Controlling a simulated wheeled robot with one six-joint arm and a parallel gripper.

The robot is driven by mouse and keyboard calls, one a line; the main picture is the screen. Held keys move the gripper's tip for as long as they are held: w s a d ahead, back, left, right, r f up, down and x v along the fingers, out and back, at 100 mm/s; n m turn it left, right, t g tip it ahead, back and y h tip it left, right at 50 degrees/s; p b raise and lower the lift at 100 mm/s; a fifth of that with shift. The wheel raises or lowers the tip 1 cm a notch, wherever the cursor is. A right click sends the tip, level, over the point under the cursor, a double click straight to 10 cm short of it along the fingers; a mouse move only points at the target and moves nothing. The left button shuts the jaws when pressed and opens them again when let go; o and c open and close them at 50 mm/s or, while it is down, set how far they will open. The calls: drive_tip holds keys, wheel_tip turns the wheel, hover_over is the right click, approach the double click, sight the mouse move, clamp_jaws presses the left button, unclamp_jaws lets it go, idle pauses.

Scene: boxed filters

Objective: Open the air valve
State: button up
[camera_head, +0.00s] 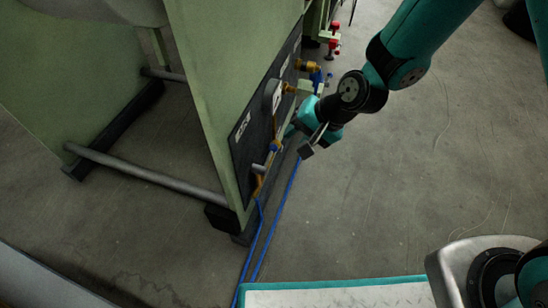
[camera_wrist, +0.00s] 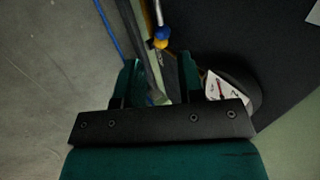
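A small valve fitting with blue and brass parts (camera_head: 273,148) and a grey handle (camera_head: 258,169) sits low on the dark panel of the green machine. In the wrist view, the blue-and-yellow fitting (camera_wrist: 161,39) lies beyond my fingertips, with a grey rod-like part (camera_wrist: 158,12) above it. My gripper (camera_head: 297,132) is beside the panel, just right of and above the fitting in the head view. In the wrist view, my gripper's fingers (camera_wrist: 158,72) are apart, with no object clearly held between them. The exact gap to the valve is hard to tell.
A round gauge (camera_head: 272,97) is on the panel close to my gripper; it also shows in the wrist view (camera_wrist: 226,92). Brass and blue fittings (camera_head: 312,68) and red knobs (camera_head: 334,35) are farther up. Blue hoses (camera_head: 268,235) run down to the floor. Floor right of the machine is clear.

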sight(271, 154)
drive_tip(key=b+x, duration=0.5)
drive_tip(key=x, duration=0.5)
drive_tip(key=shift+a+f, duration=0.2)
drive_tip(key=shift+f, duration=0.1)
clamp_jaws()
